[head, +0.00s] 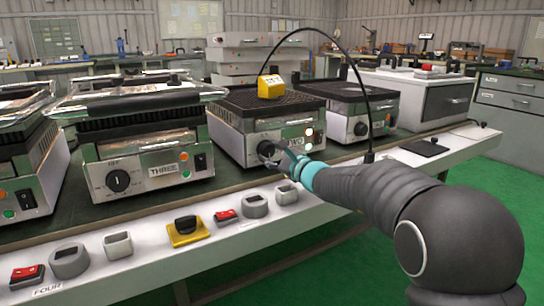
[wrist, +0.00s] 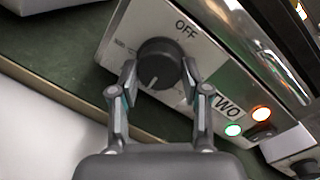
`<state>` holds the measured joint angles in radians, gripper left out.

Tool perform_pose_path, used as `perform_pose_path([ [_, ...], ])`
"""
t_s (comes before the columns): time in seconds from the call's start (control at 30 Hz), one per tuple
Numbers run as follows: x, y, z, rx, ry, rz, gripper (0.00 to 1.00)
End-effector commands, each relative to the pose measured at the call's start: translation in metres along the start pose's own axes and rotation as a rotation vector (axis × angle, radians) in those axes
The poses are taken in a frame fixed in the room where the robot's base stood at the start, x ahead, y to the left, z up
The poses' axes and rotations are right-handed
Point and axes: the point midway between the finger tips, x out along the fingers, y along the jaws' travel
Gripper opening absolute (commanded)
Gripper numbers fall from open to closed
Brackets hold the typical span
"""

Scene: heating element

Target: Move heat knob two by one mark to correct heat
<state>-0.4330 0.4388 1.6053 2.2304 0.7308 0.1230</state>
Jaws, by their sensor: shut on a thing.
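Heater unit two (head: 245,108) stands on the bench, with a sloped front panel marked OFF and TWO. Its round black heat knob (wrist: 158,63) sits on that panel, and its white pointer line faces the lower side of the wrist picture, away from the OFF label. My gripper (wrist: 159,80) is shut on the knob, one finger on each side of it. In the head view my gripper (head: 275,160) reaches the front of unit two and hides most of the knob. An orange light (wrist: 261,113) and a green-white light (wrist: 234,130) glow beside the TWO label.
Heater unit three (head: 150,150) stands to the left and another heater (head: 365,125) to the right. A yellow block (head: 270,87) sits on top of unit two. A white front ledge (head: 140,270) carries red switches, grey sockets and a yellow-and-black switch (head: 186,231).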

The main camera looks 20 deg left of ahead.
Motion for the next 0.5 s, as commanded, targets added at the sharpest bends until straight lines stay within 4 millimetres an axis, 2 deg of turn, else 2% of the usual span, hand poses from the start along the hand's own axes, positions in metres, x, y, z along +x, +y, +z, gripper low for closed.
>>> perform_pose_path([
  [0.2, 0.0001, 0.0006, -0.0001, 0.175, -0.014, -0.017, 0.12],
  [0.5, 0.0001, 0.0004, 0.0, 0.201, -0.017, -0.019, 0.12],
])
